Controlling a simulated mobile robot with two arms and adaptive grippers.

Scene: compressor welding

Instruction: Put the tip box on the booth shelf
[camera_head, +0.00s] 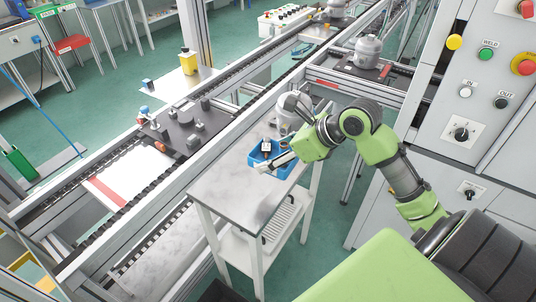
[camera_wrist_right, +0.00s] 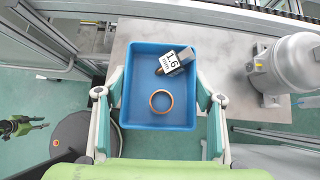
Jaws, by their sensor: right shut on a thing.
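The tip box is a blue open tray (camera_wrist_right: 137,110); it also shows in the head view (camera_head: 284,172) at the right end of a small metal table (camera_head: 222,187). It holds a copper-coloured ring (camera_wrist_right: 161,101) and a small block labelled 1.6 mm (camera_wrist_right: 177,58). My right gripper (camera_head: 266,164) has its fingers along the tray's two opposite sides and is shut on it, as the right wrist view (camera_wrist_right: 161,85) shows. The tray overlaps the table's edge in that view. I cannot tell whether it rests or is lifted. I cannot tell which surface is the booth shelf.
A grey compressor (camera_wrist_right: 297,65) stands near the tray. The table has a lower shelf (camera_head: 240,246). Conveyor rails (camera_head: 130,205) run along its left side. A control cabinet (camera_head: 470,105) stands at the right. Green floor shows between table and cabinet.

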